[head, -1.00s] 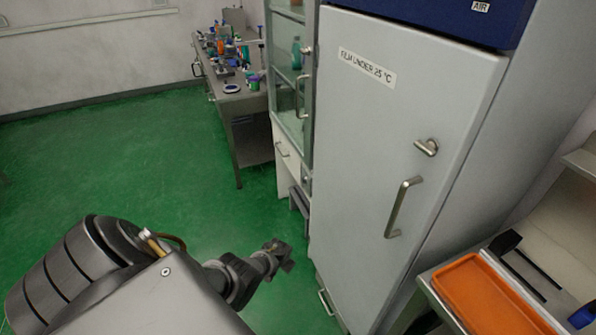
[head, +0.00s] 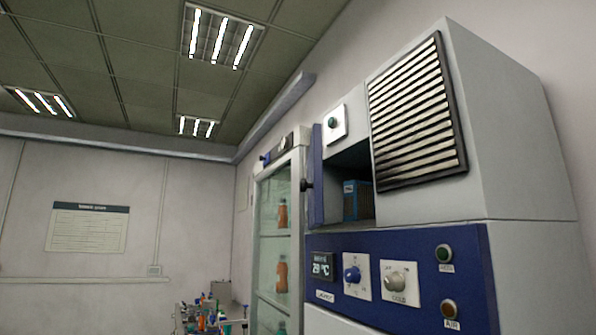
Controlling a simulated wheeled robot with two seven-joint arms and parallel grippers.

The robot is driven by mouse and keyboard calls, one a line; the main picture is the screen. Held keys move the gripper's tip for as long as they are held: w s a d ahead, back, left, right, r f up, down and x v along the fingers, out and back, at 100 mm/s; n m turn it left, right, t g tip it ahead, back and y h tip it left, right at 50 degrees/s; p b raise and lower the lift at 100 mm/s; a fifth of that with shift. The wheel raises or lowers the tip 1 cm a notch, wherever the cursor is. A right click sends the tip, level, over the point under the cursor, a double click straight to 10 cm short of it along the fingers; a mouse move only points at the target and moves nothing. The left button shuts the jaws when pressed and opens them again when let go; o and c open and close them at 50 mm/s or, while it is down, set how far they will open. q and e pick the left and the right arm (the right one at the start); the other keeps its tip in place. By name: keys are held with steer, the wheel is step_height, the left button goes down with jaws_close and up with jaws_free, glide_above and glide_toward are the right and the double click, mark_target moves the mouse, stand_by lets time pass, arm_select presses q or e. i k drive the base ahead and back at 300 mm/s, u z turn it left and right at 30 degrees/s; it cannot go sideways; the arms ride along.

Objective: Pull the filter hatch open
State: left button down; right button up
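The filter hatch (head: 317,160) is a narrow dark blue panel near the top of the tall grey cabinet (head: 520,160). It stands swung out at the left side of a dark compartment (head: 350,165), and I see it at a steep angle. A black knob (head: 307,186) sticks out at its left. The compartment is uncovered, and a blue box with a ribbed face (head: 357,201), perhaps the filter, sits inside. Neither of my grippers is in view.
A blue control panel (head: 400,310) with a 29 °C display, dials and lamps lies below the compartment. A slatted vent (head: 418,115) is to its right. A glass-door cabinet (head: 277,240) with orange bottles stands at left. Ceiling lamps (head: 222,38) are above.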

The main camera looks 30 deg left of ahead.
mark_target(315, 215)
steer(key=u, duration=1.45)
steer(key=k, duration=0.75)
steer(key=z, duration=1.3)
steer(key=i, duration=0.5)
steer(key=z, duration=0.05)
